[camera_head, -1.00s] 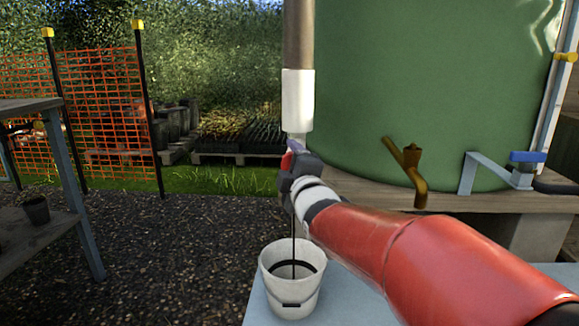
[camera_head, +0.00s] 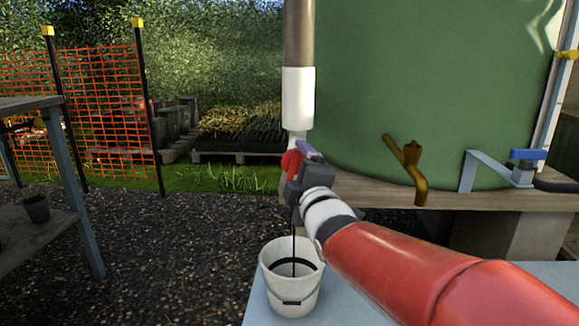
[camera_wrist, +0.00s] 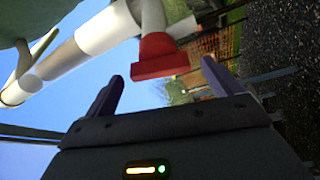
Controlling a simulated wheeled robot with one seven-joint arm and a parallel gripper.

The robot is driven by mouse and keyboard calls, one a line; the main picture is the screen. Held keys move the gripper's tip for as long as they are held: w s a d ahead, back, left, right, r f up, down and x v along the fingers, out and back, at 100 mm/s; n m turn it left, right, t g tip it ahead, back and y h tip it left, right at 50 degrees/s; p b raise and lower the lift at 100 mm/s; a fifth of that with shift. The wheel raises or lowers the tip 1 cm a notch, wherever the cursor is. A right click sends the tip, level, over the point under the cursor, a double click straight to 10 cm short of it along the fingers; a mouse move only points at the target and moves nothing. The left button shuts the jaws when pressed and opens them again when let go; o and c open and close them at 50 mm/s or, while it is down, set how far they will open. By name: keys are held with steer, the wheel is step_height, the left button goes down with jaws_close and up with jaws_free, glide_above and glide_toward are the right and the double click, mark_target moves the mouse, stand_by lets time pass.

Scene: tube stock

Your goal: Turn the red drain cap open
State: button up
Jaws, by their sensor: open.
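The red drain cap (camera_head: 291,162) sits at the lower end of the white-and-brown pipe (camera_head: 298,100), left of the green tank; my gripper partly hides it. In the wrist view the red cap (camera_wrist: 158,58) shows a wide flat bar across its near end. My gripper (camera_head: 308,150) is beside the cap, to its right in the head view. In the wrist view its two purple fingers (camera_wrist: 162,72) are spread wide, one on each side of the cap's bar, with visible gaps. The cap appears just past the fingertips; exact depth is hard to tell.
A white bucket (camera_head: 290,290) stands below the pipe on a pale blue surface. The green tank (camera_head: 430,80) rests on a wooden stand (camera_head: 470,198), with a brass tap (camera_head: 411,165) and a blue-handled valve (camera_head: 527,156) to the right. Open gravel lies to the left.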

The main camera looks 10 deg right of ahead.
mark_target(294, 169)
steer(key=shift+s+d+f, duration=0.1)
steer(key=shift+s+f, duration=0.05)
steer(key=shift+s, duration=1.25)
steer(key=shift+s+m+p, duration=0.2)
steer(key=shift+m+p, duration=0.1)
steer(key=s+f+m+g+p, duration=0.4)
steer(key=s+m+g+p, duration=0.1)
steer(key=s, duration=0.6)
steer(key=s+f+m+g+h+p, duration=0.1)
steer(key=s+f+m+g+p, duration=0.3)
steer(key=s+m+g, duration=0.4)
steer(key=s+m+p, duration=0.1)
steer(key=s+m, duration=0.1)
steer(key=s, duration=0.1)
steer(key=shift+s+m, duration=0.2)
steer(key=shift+m, duration=0.1)
